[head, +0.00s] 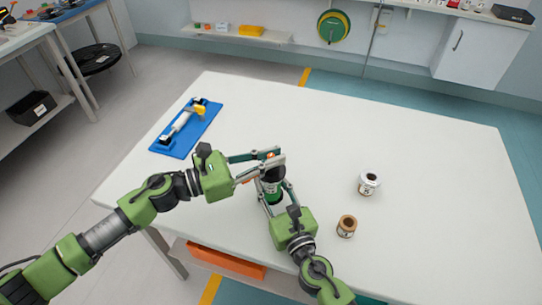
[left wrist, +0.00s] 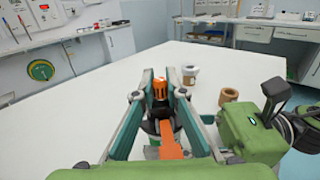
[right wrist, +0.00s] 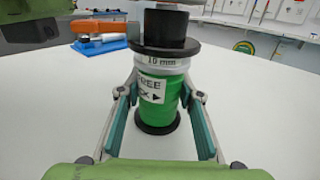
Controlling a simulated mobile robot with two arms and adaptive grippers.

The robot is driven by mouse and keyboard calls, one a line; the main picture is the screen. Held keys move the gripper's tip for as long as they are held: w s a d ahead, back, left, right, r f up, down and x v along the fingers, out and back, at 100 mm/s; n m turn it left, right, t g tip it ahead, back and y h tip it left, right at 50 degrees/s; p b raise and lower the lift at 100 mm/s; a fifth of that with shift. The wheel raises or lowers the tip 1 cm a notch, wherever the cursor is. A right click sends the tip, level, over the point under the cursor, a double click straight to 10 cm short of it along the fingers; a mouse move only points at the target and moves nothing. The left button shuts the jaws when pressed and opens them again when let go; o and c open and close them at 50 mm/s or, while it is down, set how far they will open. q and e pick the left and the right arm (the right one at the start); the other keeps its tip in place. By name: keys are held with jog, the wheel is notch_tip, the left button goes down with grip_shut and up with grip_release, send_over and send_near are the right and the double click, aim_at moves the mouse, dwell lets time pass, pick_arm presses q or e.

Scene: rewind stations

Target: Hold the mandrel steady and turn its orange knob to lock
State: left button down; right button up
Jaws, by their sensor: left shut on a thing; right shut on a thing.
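The mandrel (right wrist: 163,105) stands upright on the white table. It has a green body, black flanges, a "10 mm" band and a label that reads "FREE" with an arrow. My right gripper (right wrist: 162,115) is shut on its green body, one finger on each side; it also shows in the head view (head: 272,190). The orange knob (left wrist: 160,90) is on top, between the fingers of my left gripper (left wrist: 160,88), which is shut on it. In the head view, my left gripper (head: 270,160) covers most of the knob. The knob's exact angle cannot be told.
A white roll (head: 369,184) and a brown roll (head: 346,226) stand on the table (head: 400,140) to the right of the mandrel. A blue stand (head: 187,130) with a white roller and yellow part lies at the back left. The table's back and right are clear.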

pick_arm(q)
jog(key=n+t+y, duration=0.4)
jog(key=t, duration=0.1)
jog(key=n+t+y, duration=0.1)
jog(key=n+t, duration=0.1)
jog(key=shift+s+d+y, duration=0.1)
jog(key=shift+d+y, duration=0.15)
jog(key=shift+y, duration=0.15)
jog(key=n+t+y, duration=0.2)
jog(key=n+y, duration=0.1)
jog(key=y, duration=0.1)
jog(key=shift+t, duration=0.3)
jog(key=shift+n+t+y, duration=0.4)
jog(key=shift+n+y, duration=0.3)
jog(key=shift+y, duration=0.7)
jog(key=c, duration=2)
grip_release()
jog(key=shift+a, duration=0.1)
jog(key=v, duration=1.1)
jog(key=shift+s+a+f, duration=0.1)
jog(key=shift+s, duration=0.3)
